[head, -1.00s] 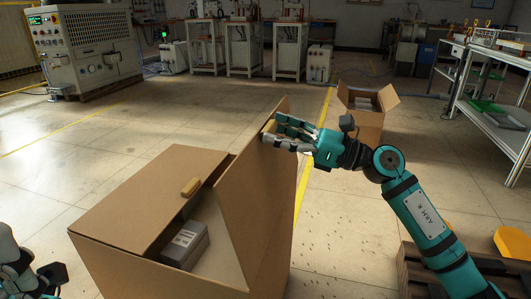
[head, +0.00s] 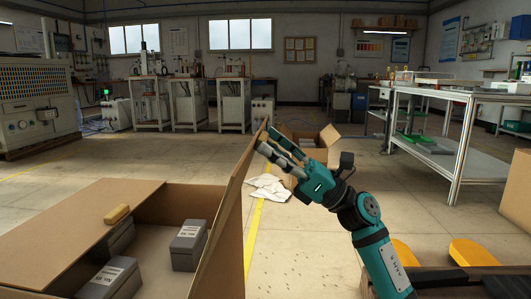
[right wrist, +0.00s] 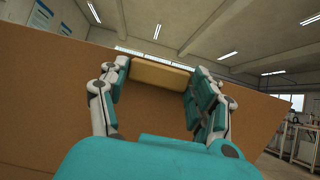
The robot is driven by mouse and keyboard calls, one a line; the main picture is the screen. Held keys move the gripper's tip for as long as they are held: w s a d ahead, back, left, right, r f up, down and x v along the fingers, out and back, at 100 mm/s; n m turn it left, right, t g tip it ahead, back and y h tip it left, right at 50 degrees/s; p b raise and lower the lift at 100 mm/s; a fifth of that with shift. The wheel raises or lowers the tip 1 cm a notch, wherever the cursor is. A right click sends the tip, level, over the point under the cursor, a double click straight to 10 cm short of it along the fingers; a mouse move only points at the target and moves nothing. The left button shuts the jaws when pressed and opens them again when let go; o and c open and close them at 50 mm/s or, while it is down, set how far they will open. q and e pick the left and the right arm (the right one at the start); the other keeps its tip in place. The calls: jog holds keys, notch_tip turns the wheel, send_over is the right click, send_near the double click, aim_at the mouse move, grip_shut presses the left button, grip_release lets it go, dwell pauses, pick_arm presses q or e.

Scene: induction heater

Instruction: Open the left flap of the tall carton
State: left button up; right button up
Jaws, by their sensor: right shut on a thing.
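The tall brown carton's left flap (head: 62,220) lies roughly flat over the left side of its top. A tan grip block (head: 118,214) sits at that flap's inner edge. The right flap (head: 232,215) stands up steeply, leaving the right side of the carton open. My right gripper (head: 272,142) is at the top of the right flap, on its outer side. In the right wrist view its fingers close on both sides of the right flap's tan grip block (right wrist: 160,74). My left gripper is not in view.
Grey boxes (head: 189,245) lie inside the carton. Beyond it are white cloth or paper (head: 268,188) and a smaller open carton (head: 318,158) on the floor. A metal bench (head: 468,92) stands at right. Yellow rounded objects (head: 472,252) are at lower right.

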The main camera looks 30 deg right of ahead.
jog(key=shift+f, duration=0.2)
jog(key=o, duration=1.7)
jog(key=shift+o, duration=0.2)
jog(key=v, duration=1.2)
jog(key=shift+r, duration=0.1)
